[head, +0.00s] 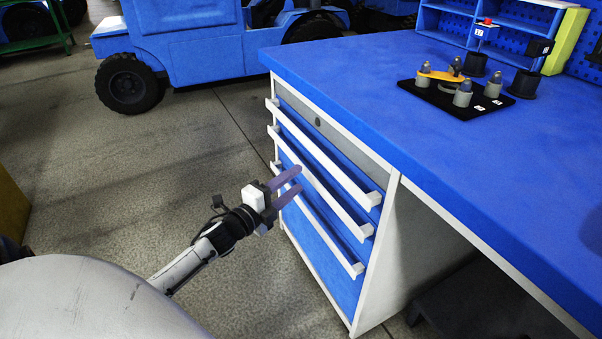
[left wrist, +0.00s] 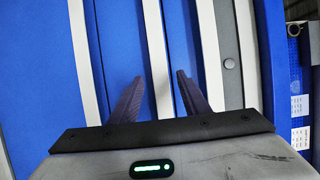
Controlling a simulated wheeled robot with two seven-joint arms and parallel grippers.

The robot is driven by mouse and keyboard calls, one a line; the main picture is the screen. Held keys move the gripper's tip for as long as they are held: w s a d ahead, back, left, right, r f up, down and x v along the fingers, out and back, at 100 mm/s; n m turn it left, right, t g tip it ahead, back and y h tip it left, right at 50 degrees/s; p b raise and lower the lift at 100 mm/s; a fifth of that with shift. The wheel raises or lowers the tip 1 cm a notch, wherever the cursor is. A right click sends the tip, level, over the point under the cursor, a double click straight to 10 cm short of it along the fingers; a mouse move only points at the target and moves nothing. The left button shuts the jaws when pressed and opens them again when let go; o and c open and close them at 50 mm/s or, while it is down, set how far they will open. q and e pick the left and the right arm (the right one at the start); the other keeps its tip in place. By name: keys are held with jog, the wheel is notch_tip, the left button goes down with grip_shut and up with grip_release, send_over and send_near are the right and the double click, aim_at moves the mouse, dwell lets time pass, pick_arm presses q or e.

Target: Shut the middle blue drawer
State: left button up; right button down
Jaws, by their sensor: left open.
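The drawer unit (head: 385,262) stands under the blue worktop, with three long white handles on its front. The middle drawer's white handle (head: 345,211) runs between the top and bottom handles; how far this drawer stands out is hard to tell. My left gripper (head: 300,178) is open and empty in front of the unit, its purple fingers pointing at the drawer fronts. In the left wrist view my left gripper (left wrist: 160,85) has the middle handle (left wrist: 154,45) between its fingers in the picture; contact cannot be told. My right gripper is not in view.
The blue worktop (head: 400,90) overhangs the drawers. On it, a black tray (head: 445,100) holds grey weights and an orange piece, near blue shelves (head: 505,45). A blue vehicle (head: 190,40) stands behind. The concrete floor (head: 130,160) left of the drawers is clear.

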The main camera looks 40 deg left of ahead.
pick_arm(q)
jog(key=s+p, duration=0.1)
jog(key=s, duration=0.5)
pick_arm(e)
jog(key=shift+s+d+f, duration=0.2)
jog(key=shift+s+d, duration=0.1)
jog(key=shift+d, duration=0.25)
